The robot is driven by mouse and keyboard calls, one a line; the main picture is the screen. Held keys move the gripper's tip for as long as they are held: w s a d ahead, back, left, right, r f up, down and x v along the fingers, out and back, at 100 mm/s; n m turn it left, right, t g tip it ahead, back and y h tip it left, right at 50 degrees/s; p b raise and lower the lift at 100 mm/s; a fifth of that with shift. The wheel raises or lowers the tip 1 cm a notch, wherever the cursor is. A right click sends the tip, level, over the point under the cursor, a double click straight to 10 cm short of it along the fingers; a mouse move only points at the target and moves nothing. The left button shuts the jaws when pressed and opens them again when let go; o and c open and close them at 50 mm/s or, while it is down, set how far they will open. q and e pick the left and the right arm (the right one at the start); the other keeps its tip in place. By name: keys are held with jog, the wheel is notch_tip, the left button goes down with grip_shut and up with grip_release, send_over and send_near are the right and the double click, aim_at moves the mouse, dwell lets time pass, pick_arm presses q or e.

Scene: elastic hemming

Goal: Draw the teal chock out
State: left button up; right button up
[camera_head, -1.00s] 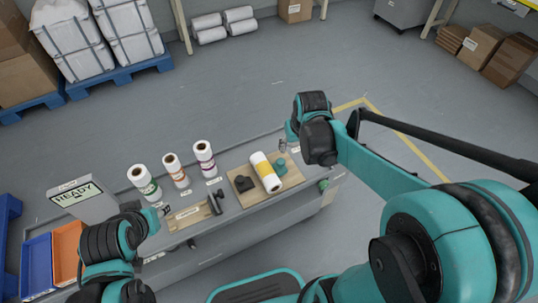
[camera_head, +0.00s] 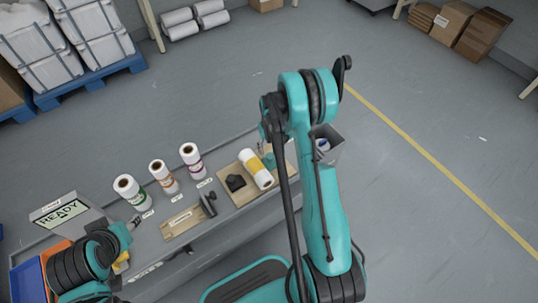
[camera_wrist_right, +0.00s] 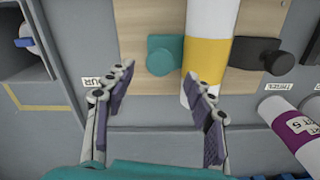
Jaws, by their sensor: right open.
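The teal chock (camera_wrist_right: 163,55) sits on a wooden board (camera_wrist_right: 147,20), against the left side of a white roll with a yellow band (camera_wrist_right: 206,52) in the right wrist view. A dark chock (camera_wrist_right: 262,56) is on the roll's other side. My right gripper (camera_wrist_right: 159,73) is open and empty, its fingertips just short of the chock, one on each side in the picture; the right fingertip overlaps the roll.
Several upright rolls (camera_head: 160,174) stand along the bench's back. A second wooden board (camera_head: 181,221) with a dark handle-like part (camera_head: 208,204) lies to the left. A purple-labelled roll (camera_wrist_right: 297,128) is near the wrist view's lower right.

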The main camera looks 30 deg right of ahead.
aim_at(270, 155)
notch_tip(270, 155, down, 4)
jog(key=shift+f+b, duration=0.1)
jog(key=shift+b, duration=0.55)
grip_shut()
jog(key=shift+w+d, duration=0.2)
jog(key=shift+d, duration=2.1)
grip_release()
jog(key=shift+d, duration=0.1)
notch_tip(270, 155, up, 12)
